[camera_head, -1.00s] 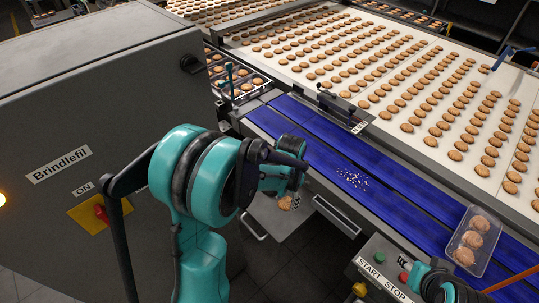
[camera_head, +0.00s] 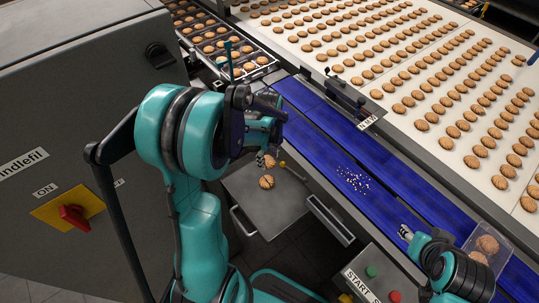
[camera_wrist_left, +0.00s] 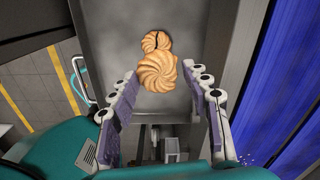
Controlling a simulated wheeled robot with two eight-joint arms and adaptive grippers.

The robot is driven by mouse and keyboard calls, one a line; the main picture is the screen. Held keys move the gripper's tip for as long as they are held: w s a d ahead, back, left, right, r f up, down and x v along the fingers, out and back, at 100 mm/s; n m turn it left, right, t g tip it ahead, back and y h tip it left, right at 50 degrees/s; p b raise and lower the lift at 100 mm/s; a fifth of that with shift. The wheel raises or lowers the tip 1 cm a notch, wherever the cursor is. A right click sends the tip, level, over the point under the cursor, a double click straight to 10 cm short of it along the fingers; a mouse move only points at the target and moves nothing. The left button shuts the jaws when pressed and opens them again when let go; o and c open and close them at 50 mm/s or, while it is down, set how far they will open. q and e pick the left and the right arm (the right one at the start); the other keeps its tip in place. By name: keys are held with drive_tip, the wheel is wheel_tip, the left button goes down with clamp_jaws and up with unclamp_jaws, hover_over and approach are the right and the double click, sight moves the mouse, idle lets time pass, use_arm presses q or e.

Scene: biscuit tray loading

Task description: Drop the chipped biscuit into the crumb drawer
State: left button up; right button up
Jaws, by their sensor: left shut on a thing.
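My left gripper (camera_head: 268,158) is shut on a round golden biscuit (camera_head: 270,162), held above the open grey crumb drawer (camera_head: 285,208). In the left wrist view the held swirled biscuit (camera_wrist_left: 158,74) sits between the two fingers of the gripper (camera_wrist_left: 162,76); no chip on it is clear. A second biscuit with a dark crack (camera_wrist_left: 150,41) shows beyond it, partly covered by it, over the drawer floor (camera_wrist_left: 112,40). In the head view this second biscuit (camera_head: 267,182) lies in the drawer. My right gripper (camera_head: 405,233) is over the blue belt; its jaws are too small to read.
A clear tray (camera_head: 512,243) with biscuits stands on the blue belt (camera_head: 385,190), partly hidden by my right arm. Crumbs (camera_head: 353,180) lie on the belt. A start/stop panel (camera_head: 378,284) is in front. A grey cabinet (camera_head: 75,90) fills the left.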

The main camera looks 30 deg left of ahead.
sight(268, 160)
use_arm(q)
wheel_tip(268, 160, down, 5)
drive_tip(key=b, duration=0.3)
drive_tip(key=shift+r, duration=0.2)
drive_tip(key=o, duration=0.8)
drive_tip(key=shift+r, duration=0.1)
wheel_tip(268, 160, up, 12)
drive_tip(key=shift+f, duration=0.1)
